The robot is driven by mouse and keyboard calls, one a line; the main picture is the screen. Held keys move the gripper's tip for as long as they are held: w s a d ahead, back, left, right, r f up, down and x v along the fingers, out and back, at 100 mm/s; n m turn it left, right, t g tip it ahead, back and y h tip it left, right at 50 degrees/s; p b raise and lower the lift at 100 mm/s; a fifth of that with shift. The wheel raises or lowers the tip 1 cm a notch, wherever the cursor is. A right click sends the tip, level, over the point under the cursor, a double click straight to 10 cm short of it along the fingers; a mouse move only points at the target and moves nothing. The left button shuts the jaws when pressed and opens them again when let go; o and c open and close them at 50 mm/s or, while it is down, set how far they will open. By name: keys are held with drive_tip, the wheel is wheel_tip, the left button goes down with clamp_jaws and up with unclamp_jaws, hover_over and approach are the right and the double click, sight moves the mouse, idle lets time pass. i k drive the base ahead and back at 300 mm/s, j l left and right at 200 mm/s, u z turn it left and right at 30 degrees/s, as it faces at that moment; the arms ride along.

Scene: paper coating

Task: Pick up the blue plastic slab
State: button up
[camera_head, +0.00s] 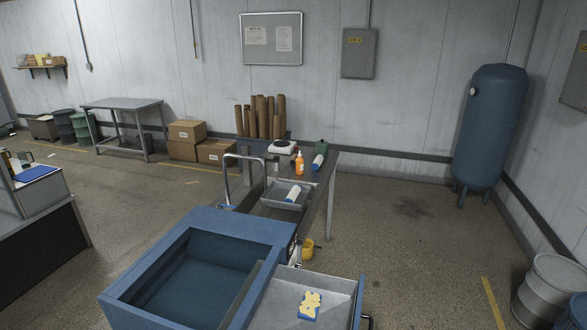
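A flat bright blue slab (36,173) lies on top of a pale grey block-shaped stand at the left edge. A second small blue piece (303,314) lies in the shallow grey tray at the bottom, mostly covered by an irregular pale yellow patch (310,303). I cannot tell whether the yellow is a separate thing or part of it. My gripper is not in view, and nothing is seen touching either blue piece.
A big blue open basin (265,228) stands in front, with the grey tray (342,285) at its right. Behind is a grey table (328,172) with an orange bottle (299,163) and white-and-blue rolls. The dark-sided left counter (45,245) bears the stand. Open floor (110,205) lies between.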

sight(311, 303)
drive_tip(key=k+l+u, duration=0.35)
drive_tip(key=k+l, duration=0.3)
drive_tip(key=l, duration=0.15)
